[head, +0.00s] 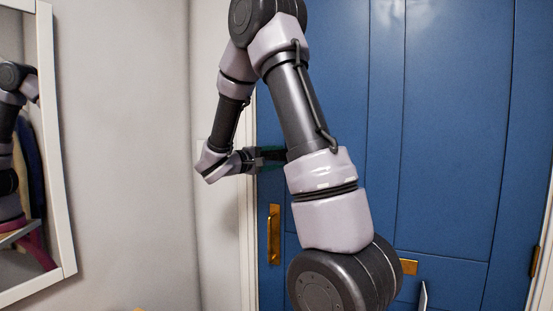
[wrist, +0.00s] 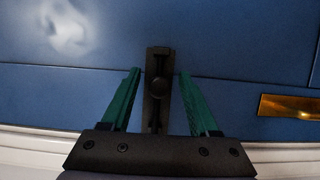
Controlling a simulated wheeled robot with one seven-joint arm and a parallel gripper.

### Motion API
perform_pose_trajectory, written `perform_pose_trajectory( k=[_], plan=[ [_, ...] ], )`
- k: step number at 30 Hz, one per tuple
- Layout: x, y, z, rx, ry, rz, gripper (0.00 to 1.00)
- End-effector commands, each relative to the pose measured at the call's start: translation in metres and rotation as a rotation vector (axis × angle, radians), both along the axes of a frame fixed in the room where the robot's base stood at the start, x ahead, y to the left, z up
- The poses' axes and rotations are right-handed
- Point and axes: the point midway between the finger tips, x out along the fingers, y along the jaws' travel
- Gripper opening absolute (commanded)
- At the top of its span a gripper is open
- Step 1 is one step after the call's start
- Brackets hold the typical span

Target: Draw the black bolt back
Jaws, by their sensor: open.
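The black bolt (wrist: 158,62) is on the blue door in the wrist view, a dark narrow plate with a round knob (wrist: 159,88) near its middle. My gripper (wrist: 160,73) is open, with one teal finger on each side of the bolt. A gap shows between each finger and the bolt, and I see no contact. The lower end of the bolt runs behind the gripper body. In the head view my gripper (head: 271,157) reaches the door's left edge, partly behind my arm. The bolt cannot be made out there.
The blue door (head: 455,120) looks shut in its white frame. A brass pull handle (head: 274,235) is below my gripper; a brass plate (head: 408,267) is farther right. A white-framed mirror (head: 57,150) hangs on the left wall. The wall between mirror and door is bare.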

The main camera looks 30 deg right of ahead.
Motion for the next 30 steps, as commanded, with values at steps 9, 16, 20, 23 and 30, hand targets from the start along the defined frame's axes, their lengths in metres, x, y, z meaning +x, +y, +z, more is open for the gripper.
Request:
perform_pose_trajectory(
  k=[9, 16, 20, 23, 30],
  plan=[
    [-0.015, 0.056, 0.000, 0.000, -0.001, 0.004, 0.61],
    [-0.025, 0.091, 0.000, 0.000, 0.000, 0.002, 0.61],
    [-0.027, 0.098, 0.000, 0.000, 0.000, -0.001, 0.61],
    [-0.028, 0.100, 0.000, 0.000, 0.000, -0.001, 0.61],
    [-0.028, 0.100, 0.000, 0.000, 0.000, -0.001, 0.61]
  ],
)
